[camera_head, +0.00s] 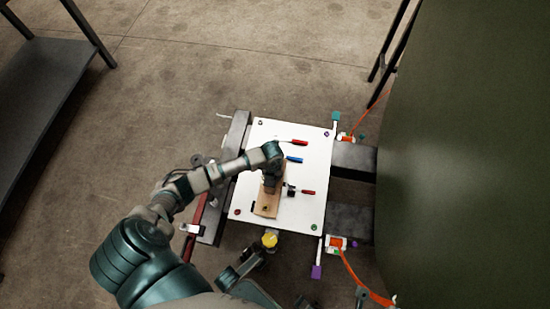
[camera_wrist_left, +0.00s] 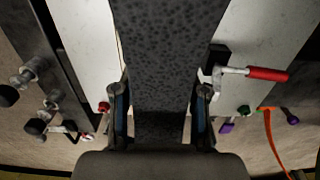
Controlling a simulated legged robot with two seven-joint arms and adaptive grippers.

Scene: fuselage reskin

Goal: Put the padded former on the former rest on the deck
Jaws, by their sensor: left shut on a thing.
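My left gripper (camera_head: 270,184) is over the white deck panel (camera_head: 300,215). In the left wrist view the gripper (camera_wrist_left: 162,115) is shut on a dark, speckled bar, the padded former (camera_wrist_left: 165,60), with a finger on each side. A tan wooden piece (camera_head: 267,207) shows under the gripper in the head view. I cannot tell whether it is part of the former or the rest under it, nor whether the former touches the deck.
A red-handled clamp (camera_head: 308,192), a blue-handled tool (camera_head: 294,160) and a red-handled tool (camera_head: 298,142) are on the panel. A large dark green curved surface (camera_head: 465,150) stands at the right. Orange cables run at the right.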

